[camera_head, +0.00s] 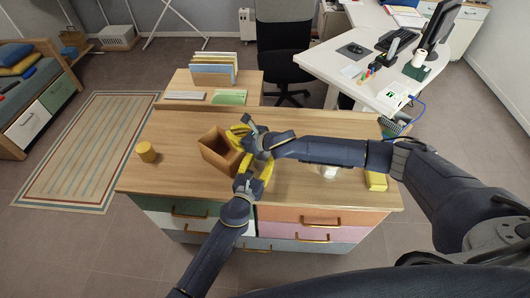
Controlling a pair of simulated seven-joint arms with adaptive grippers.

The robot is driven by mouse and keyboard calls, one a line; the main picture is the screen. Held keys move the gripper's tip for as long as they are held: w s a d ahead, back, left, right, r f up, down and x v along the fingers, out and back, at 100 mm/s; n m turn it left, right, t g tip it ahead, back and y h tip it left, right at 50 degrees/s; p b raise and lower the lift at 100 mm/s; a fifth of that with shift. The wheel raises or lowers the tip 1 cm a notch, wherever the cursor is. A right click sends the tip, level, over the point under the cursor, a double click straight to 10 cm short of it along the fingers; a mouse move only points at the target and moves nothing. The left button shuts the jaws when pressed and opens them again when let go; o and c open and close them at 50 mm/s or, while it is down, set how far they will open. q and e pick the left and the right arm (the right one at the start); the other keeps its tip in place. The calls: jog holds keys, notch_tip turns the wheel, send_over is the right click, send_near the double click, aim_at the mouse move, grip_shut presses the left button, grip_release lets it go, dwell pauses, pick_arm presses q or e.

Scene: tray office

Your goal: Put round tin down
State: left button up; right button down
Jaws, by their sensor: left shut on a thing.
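A yellow round tin-like cylinder (146,151) stands upright on the left part of the wooden top, apart from both grippers. My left gripper (246,180) is at the front middle of the top, shut on a yellow curved thing (267,171) that is partly hidden and too small to identify surely. My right gripper (249,137) is just behind it, at the right side of an open brown box (215,151). More yellow (238,131) shows beside the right gripper's fingers. Whether these fingers are open or touch anything is unclear.
A white object (329,171) and a yellow block (376,181) lie to the right, partly behind my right arm. The top between cylinder and box is clear.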

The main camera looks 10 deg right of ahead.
aim_at(260, 165)
pick_arm(q)
jog(key=shift+x, duration=2.35)
jog(key=shift+f, duration=0.7)
jog(key=shift+f, duration=0.15)
jog(key=o, duration=1.3)
jog(key=v, duration=1.1)
jog(key=shift+o, duration=0.8)
jog(key=shift+s+a, duration=0.3)
jog(key=shift+s, duration=0.15)
